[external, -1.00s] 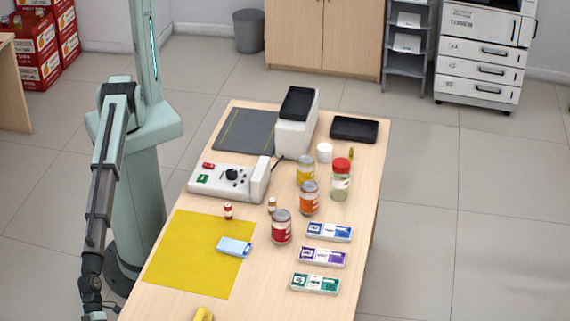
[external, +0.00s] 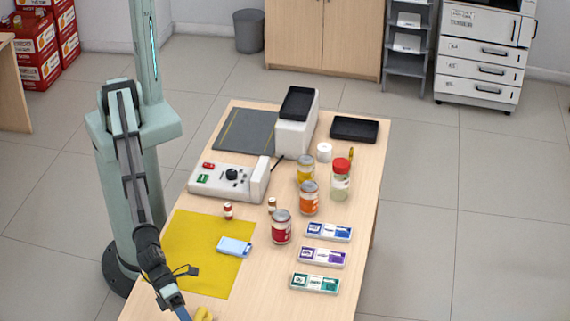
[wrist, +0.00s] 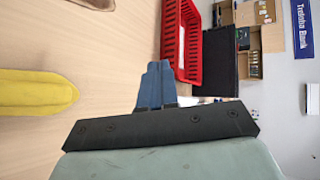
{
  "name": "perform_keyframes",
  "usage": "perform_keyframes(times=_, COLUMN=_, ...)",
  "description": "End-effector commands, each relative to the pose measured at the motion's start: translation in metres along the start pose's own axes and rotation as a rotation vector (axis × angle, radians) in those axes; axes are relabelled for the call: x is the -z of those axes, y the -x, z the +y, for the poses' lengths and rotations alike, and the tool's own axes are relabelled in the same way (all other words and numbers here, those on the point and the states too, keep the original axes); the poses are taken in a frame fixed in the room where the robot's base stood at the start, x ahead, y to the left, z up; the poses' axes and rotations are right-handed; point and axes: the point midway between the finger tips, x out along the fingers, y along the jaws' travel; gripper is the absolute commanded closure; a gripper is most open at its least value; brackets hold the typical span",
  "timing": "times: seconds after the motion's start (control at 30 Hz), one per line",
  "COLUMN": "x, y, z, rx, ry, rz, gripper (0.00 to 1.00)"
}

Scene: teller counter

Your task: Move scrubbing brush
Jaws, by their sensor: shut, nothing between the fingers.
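A yellow, elongated object (external: 203,314) lies at the near edge of the picture, partly cut off. In the wrist view it shows as a yellow shape with a tapered end (wrist: 35,92), left of my gripper (wrist: 155,70). A light blue and white block (external: 234,246) lies on the yellow mat (external: 190,262). I cannot tell for sure which of these is the scrubbing brush. My gripper's blue fingers are shut and empty, apart from the yellow object. In the external view, the fingertips are cut off at the bottom edge.
A red basket (wrist: 170,45) stands ahead of my gripper in the wrist view. Cans, including a red one (external: 281,228), a red-lidded jar (external: 341,180) and several labelled boxes (external: 322,257) stand on the right of the table. A white device (external: 228,180) stands behind the mat.

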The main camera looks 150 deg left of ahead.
Motion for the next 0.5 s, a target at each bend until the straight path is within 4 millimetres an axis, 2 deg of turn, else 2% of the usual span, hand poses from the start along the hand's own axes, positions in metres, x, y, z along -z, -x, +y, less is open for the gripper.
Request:
perform_keyframes(times=0.03, x=-0.023, y=0.001, z=0.009, rx=-0.058, ry=0.055, rz=-0.021, gripper=1.00)
perform_keyframes(times=0.2, x=-0.070, y=0.015, z=0.057, rx=-0.304, ry=0.307, rz=-0.070, gripper=1.00)
perform_keyframes(times=0.33, x=-0.097, y=0.037, z=0.096, rx=-0.521, ry=0.525, rz=-0.102, gripper=1.00)
perform_keyframes(times=0.5, x=-0.115, y=0.074, z=0.134, rx=-0.777, ry=0.742, rz=-0.133, gripper=1.00)
